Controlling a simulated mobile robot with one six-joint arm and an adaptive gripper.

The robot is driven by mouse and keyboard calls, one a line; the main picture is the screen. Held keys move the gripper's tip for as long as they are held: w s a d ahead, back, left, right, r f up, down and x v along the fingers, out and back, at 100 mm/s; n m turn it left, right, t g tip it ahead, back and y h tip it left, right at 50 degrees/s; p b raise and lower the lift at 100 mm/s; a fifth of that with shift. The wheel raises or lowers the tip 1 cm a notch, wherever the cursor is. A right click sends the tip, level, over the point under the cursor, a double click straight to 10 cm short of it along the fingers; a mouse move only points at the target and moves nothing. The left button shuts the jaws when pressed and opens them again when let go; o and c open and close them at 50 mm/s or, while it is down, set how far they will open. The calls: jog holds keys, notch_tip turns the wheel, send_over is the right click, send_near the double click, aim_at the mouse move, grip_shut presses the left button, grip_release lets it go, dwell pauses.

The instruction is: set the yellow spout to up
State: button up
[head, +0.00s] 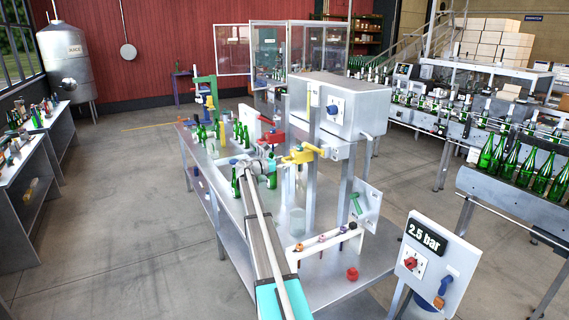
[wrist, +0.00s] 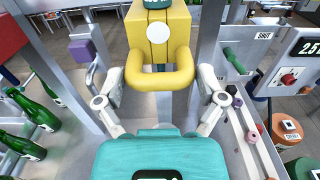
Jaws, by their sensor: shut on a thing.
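The yellow spout (head: 302,154) juts from the steel frame of the bench machine, below the big grey box. In the wrist view the yellow spout (wrist: 160,77) fills the top middle, with a rounded loop facing me and a white disc above it. My gripper (wrist: 160,92) has one grey finger on each side of the loop, closed on it. In the head view my gripper (head: 270,162) is at the spout's left end, partly blended with bottles behind. The spout looks roughly level; its exact tilt is hard to tell.
A red part (head: 272,136) sits left of the spout. A green lever (head: 356,203) on a plate marked SHUT is to the right. A rack with small coloured knobs (head: 322,239) and a 2.5 bar panel (head: 427,262) stand nearer.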

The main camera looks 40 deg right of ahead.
jog(key=o, duration=1)
jog(key=shift+r, duration=0.25)
jog(key=shift+f, duration=0.1)
jog(key=shift+a, duration=0.15)
jog(key=v, duration=1.1)
jog(key=shift+a, duration=0.35)
jog(key=shift+w, duration=0.15)
